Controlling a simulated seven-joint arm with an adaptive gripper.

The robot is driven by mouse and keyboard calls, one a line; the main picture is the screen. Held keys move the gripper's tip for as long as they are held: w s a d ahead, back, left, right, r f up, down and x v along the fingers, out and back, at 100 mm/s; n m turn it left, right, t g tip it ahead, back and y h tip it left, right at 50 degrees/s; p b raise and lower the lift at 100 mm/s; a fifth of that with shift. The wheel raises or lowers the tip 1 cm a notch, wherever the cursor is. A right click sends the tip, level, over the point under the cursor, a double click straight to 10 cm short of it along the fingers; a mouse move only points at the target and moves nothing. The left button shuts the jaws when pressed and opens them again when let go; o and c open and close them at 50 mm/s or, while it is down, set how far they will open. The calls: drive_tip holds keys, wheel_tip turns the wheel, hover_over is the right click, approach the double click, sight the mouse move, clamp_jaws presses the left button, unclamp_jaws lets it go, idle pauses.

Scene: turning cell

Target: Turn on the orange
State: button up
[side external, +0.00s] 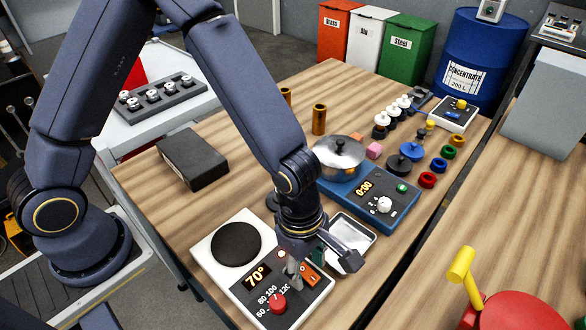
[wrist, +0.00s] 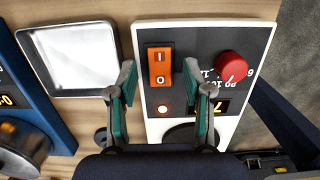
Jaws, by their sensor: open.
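The orange rocker switch (wrist: 159,65), marked I and O, sits on the dark panel of a white hotplate unit (side external: 207,253). In the side view the switch (side external: 311,275) is partly hidden by my gripper. My gripper (wrist: 160,72) is open and empty, its two teal-padded fingers on either side of the switch in the wrist view. In the side view my gripper (side external: 306,264) is low over the panel; I cannot tell if it touches. Which side of the rocker is pressed is unclear.
A red knob (wrist: 231,66) is beside the switch. A metal tray (side external: 354,238) and a blue timer unit (side external: 394,211) with a lidded pot (side external: 339,155) stand close by. A black block (side external: 193,160) lies at the left. Colored rings and pegs stand farther back.

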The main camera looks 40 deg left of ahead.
wheel_tip(320, 180, up, 12)
drive_tip(key=a, duration=0.1)
drive_tip(key=shift+a, duration=0.3)
